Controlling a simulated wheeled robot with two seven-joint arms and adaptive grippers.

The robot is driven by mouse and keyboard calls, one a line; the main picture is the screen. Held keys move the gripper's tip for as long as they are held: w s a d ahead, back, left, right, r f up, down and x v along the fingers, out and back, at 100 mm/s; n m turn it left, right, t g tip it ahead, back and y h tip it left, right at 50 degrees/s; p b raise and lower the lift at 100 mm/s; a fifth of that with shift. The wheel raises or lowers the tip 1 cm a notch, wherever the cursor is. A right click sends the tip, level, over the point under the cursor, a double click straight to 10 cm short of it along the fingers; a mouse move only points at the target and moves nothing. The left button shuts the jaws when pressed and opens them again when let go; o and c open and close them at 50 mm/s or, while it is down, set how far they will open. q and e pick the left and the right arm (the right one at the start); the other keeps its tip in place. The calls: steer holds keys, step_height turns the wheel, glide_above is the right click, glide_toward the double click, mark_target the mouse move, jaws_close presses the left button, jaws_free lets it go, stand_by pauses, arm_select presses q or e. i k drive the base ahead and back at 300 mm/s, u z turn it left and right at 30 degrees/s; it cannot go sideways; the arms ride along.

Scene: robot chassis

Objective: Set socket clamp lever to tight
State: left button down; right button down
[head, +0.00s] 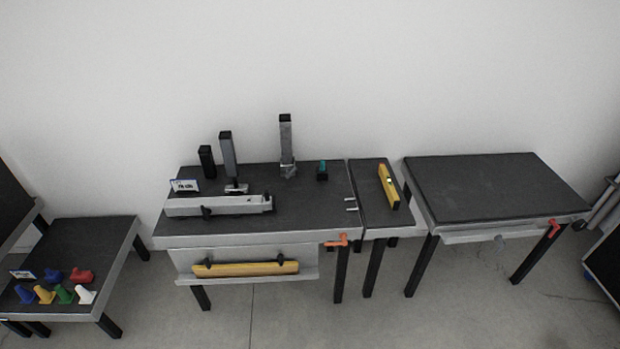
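In the head view an orange lever (337,241) sits at the front right corner of the middle table (310,215). A second red-orange lever (554,228) sits at the front right of the right table (495,185). A tall grey post (286,138) with a black top stands upright in a small metal socket (288,170) at the back of the middle table. I cannot tell which part is the socket clamp lever, or whether it is tight. Neither of my grippers is in view.
A grey beam (230,204) lies on the middle table, near two more posts. A yellow bar (245,269) hangs below its front; a yellow level (388,187) lies on the narrow table. Colored pieces (60,292) sit at left. The right tabletop is bare.

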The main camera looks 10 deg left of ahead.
mark_target(288, 172)
steer(key=u, duration=0.25)
steer(key=i, duration=0.2)
steer(key=u, duration=0.9)
steer(key=i, duration=1.7)
steer(key=z, duration=0.5)
